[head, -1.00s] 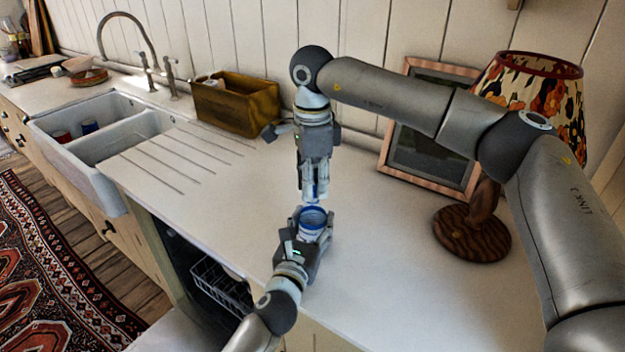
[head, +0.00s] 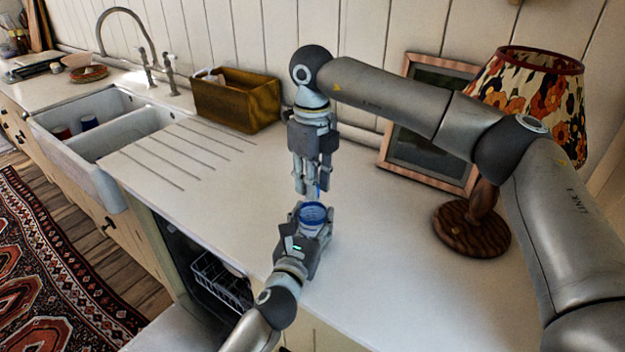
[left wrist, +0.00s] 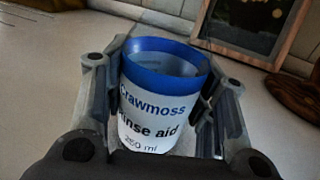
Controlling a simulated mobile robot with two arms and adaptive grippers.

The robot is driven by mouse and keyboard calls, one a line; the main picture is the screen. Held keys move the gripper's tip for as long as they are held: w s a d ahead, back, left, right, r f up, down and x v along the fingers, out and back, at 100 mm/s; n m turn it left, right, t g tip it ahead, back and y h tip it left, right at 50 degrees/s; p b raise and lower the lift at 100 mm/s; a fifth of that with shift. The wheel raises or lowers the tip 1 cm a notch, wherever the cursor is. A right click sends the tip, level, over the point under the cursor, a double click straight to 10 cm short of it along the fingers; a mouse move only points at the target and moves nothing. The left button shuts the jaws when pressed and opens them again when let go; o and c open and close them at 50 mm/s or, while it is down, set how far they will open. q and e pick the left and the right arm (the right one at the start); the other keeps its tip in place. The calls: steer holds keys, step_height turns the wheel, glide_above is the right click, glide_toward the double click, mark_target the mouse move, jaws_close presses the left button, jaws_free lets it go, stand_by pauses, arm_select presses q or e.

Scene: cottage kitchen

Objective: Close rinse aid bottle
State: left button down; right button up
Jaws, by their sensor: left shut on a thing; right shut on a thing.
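The rinse aid bottle (head: 313,216) is white with a blue rim. In the left wrist view the bottle (left wrist: 155,100) is labelled "Crawmoss Rinse aid 250 ml"; its wide top is open and no cap sits on it. My left gripper (head: 308,232) is shut around the bottle's sides and holds it about upright at the counter's front. My right gripper (head: 311,190) points down just above the bottle's mouth. It is shut on a small blue piece (head: 318,190), likely the cap, mostly hidden by the fingers. A small gap seems to separate it from the rim.
A patterned lamp with a wooden base (head: 472,232) and a picture frame (head: 425,175) stand to the right. A wooden box (head: 235,102) stands behind the ribbed drainboard, beside the double sink (head: 95,135). An open dishwasher (head: 215,280) is below. Counter around the bottle is clear.

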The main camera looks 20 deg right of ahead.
steer(key=m, duration=0.8)
steer(key=shift+m, duration=0.3)
steer(key=m, duration=1.8)
steer(key=shift+m, duration=0.3)
steer(key=m, duration=0.4)
steer(key=o, duration=0.6)
steer(key=shift+f, duration=0.1)
